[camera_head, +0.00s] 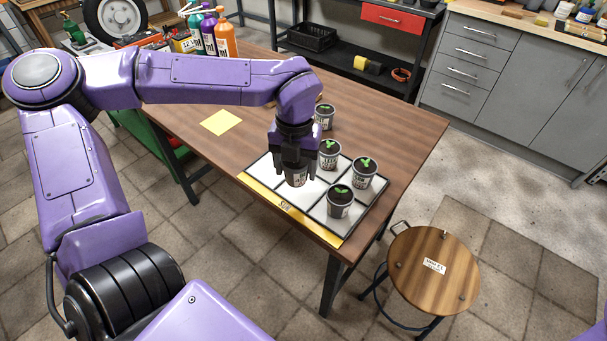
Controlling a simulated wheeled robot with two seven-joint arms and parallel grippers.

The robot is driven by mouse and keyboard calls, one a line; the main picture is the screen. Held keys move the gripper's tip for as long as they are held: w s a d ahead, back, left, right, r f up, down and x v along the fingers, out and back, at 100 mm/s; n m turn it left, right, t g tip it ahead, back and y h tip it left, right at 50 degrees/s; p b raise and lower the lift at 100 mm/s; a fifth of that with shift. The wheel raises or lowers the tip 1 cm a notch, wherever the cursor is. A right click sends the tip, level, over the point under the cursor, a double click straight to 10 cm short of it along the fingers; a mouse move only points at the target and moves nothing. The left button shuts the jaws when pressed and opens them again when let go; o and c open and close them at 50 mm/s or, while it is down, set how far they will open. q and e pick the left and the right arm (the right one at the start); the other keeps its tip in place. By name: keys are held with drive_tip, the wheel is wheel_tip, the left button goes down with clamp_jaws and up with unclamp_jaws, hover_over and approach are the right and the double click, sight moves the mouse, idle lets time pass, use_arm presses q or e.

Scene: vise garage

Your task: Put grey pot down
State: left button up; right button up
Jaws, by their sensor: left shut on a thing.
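My left gripper (293,165) points straight down over the white gridded tray (311,216) on the wooden table. It is shut on a grey pot (298,180), mostly hidden by the fingers. Whether that pot touches the tray I cannot tell. Three more grey pots with dark soil and green sprouts stand upright on the tray: one behind and to the right (328,160), one at the right (361,180), one at the front right (339,210). Another similar pot (324,123) stands behind the tray. My right gripper is not in view.
A yellow paper (221,122) lies on the table (409,131). Colourful bottles (226,40) stand at its back left corner. A round stool (432,270) stands off the right front. The table's right side is clear. My left arm spans above the left part.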

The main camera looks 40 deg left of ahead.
use_arm(q)
drive_tip(key=w+f, duration=0.3)
drive_tip(key=shift+a+f, duration=0.3)
drive_tip(key=shift+f, duration=0.05)
wheel_tip(320, 180, down, 3)
drive_tip(key=shift+r, duration=0.2)
drive_tip(key=shift+f, duration=0.25)
drive_tip(key=shift+f, duration=0.1)
drive_tip(key=shift+f, duration=0.1)
drive_tip(key=o, duration=1.1)
wheel_tip(320, 180, up, 12)
drive_tip(key=shift+r, duration=0.25)
